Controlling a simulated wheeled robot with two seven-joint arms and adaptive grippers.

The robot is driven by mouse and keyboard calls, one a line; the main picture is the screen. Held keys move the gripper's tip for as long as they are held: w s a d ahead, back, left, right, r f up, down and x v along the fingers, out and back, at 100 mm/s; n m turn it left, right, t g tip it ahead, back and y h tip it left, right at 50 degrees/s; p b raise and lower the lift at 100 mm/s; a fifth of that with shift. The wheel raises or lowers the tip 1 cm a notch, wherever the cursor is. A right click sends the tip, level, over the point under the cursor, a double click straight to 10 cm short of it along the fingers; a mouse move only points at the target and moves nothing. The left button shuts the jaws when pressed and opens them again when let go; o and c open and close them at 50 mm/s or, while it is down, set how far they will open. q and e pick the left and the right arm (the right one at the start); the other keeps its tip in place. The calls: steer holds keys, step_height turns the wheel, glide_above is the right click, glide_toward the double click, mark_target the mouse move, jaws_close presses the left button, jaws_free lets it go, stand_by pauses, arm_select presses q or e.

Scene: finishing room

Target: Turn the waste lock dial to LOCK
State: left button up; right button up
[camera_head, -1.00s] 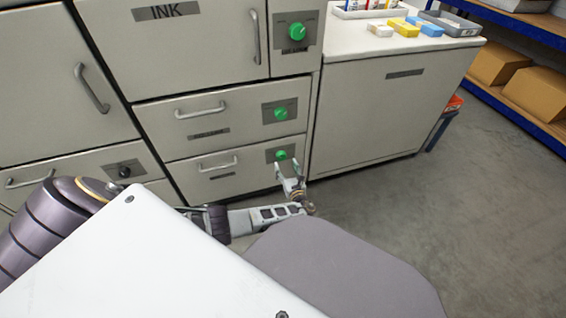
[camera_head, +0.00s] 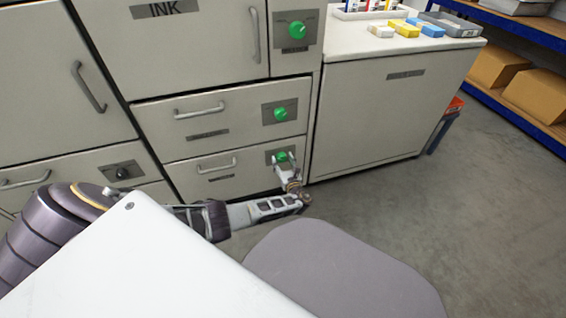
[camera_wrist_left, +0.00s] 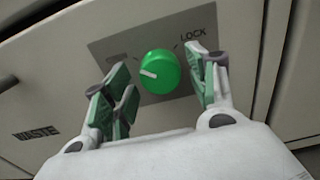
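The waste lock dial is a green round knob (camera_wrist_left: 160,72) on a grey plate (camera_wrist_left: 120,45), on a drawer front labelled WASTE (camera_wrist_left: 36,133). Its white pointer line points left, away from the word LOCK (camera_wrist_left: 194,34) at the plate's upper right. The dial also shows in the head view (camera_head: 281,157), on the bottom drawer. My left gripper (camera_wrist_left: 162,80) is open, with its green-padded fingers on either side of the dial. Gaps show between the pads and the knob. The left gripper also shows in the head view (camera_head: 285,166) at the dial. My right gripper is not in view.
The drawer above has a similar green dial (camera_head: 280,114), and the INK cabinet has another (camera_head: 297,30). A black knob (camera_head: 123,172) is on the lower left drawer. Bar handles (camera_head: 217,165) stick out from the fronts. Open floor (camera_head: 400,215) lies to the right.

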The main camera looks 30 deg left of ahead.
arm_select(q)
steer(key=c, duration=0.8)
